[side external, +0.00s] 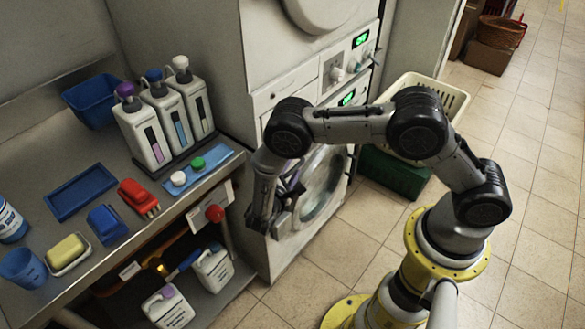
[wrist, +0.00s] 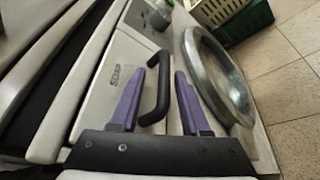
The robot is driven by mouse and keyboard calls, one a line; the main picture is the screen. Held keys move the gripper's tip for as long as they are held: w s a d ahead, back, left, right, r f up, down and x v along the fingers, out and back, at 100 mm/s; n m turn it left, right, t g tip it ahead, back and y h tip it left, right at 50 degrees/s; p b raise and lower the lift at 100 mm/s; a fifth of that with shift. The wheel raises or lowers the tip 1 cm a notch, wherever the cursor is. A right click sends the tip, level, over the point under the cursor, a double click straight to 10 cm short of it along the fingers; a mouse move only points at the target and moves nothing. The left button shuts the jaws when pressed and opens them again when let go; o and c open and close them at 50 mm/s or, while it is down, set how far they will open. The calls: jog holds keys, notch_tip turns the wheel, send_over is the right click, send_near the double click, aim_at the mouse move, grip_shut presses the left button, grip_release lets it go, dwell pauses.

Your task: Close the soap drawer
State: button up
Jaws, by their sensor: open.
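The soap drawer (wrist: 112,75) shows in the wrist view as a pale front panel marked SOAP with a black bar handle (wrist: 162,90). My gripper (wrist: 167,68) is open, its two purple fingers on either side of the handle in the picture. I cannot tell whether either finger touches it. In the side view my gripper (side external: 290,190) hangs low in front of the lower washing machine, left of its round door (side external: 325,188). My arm and gripper hide the lower soap drawer there. I cannot tell how far the drawer stands out.
Left, a bench (side external: 50,215) holds pump bottles (side external: 158,115), brushes and trays. Jugs (side external: 213,268) stand on its lower shelf. A cream basket (side external: 440,88) sits on a green crate (side external: 392,170) right of the machines.

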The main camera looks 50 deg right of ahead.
jog(key=v, duration=1.3)
jog(key=shift+d, duration=0.1)
jog(key=w+d+r+m+g+y, duration=0.1)
jog(key=w+d+r+m+g, duration=0.15)
jog(key=r, duration=0.55)
jog(key=w+d+r+m+g, duration=0.1)
jog(key=w+d+r+m, duration=0.2)
jog(key=r, duration=0.4)
jog(key=s+d+r+m+g+y, duration=0.1)
jog(key=s+d+r+m+y, duration=0.1)
jog(key=s+d+r, duration=0.3)
jog(key=s+d+r+m+g+y, duration=0.1)
jog(key=s+d+r+m+y, duration=0.15)
jog(key=r, duration=0.45)
jog(key=s+d+r+m+t+y, duration=0.1)
jog(key=s+r+y, duration=0.15)
jog(key=s, duration=0.45)
jog(key=s+d+r+m+t+y, duration=0.1)
jog(key=s+r+t+y, duration=0.15)
jog(key=s, duration=0.55)
jog(key=s+a+f+n+t+y, duration=0.1)
jog(key=s+a+f+t+y, duration=0.1)
jog(key=s+a+y, duration=0.2)
jog(key=s+a, duration=0.1)
jog(key=a, duration=0.1)
jog(key=shift+a+n, duration=0.3)
